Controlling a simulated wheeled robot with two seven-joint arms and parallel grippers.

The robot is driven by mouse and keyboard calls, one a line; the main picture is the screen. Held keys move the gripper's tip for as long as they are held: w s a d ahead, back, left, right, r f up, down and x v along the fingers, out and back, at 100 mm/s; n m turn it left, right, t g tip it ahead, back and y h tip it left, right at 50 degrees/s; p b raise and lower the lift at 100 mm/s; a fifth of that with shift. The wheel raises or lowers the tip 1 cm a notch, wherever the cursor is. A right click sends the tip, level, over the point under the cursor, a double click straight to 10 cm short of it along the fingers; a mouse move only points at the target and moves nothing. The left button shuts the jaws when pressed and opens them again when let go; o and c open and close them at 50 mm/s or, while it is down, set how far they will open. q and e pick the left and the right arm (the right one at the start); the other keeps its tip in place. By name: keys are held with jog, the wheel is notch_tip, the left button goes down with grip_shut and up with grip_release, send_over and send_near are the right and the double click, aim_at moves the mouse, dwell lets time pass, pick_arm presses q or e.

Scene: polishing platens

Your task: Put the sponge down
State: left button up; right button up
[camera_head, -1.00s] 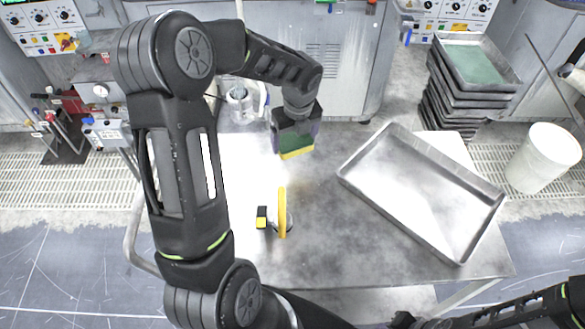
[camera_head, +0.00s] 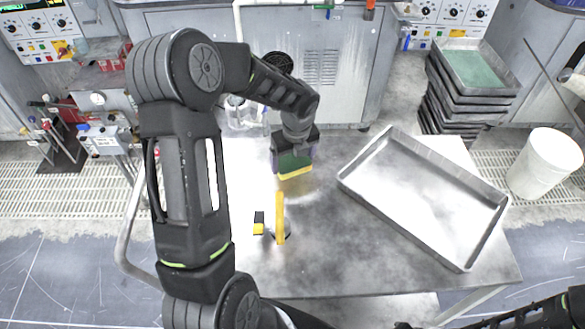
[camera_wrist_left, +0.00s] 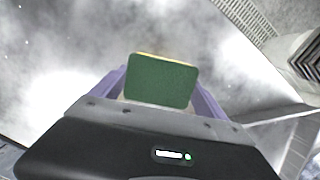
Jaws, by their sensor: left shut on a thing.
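The sponge (camera_head: 294,164) is green on top with a yellow layer below. My left gripper (camera_head: 293,152) is shut on it over the metal table (camera_head: 330,245), left of the metal tray. I cannot tell whether the sponge touches the table. In the left wrist view the green face of the sponge (camera_wrist_left: 161,81) shows between the purple fingers of my left gripper (camera_wrist_left: 160,98). My right arm (camera_head: 535,312) shows at the lower right; its gripper is not clearly seen.
An empty metal tray (camera_head: 420,200) lies on the table's right side. A yellow-handled tool (camera_head: 280,215) and a small yellow-and-black object (camera_head: 259,222) are in front of the sponge. A clear jug (camera_head: 240,112) stands at the back left. Stacked trays (camera_head: 470,85) and a white bucket (camera_head: 545,163) are beyond the table.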

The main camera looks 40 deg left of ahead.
aim_at(293, 162)
pick_arm(q)
notch_tip(293, 162, down, 3)
jog(key=shift+f+b, duration=0.2)
jog(key=shift+b, duration=0.9)
jog(key=shift+r, duration=0.15)
jog(key=o, duration=1.3)
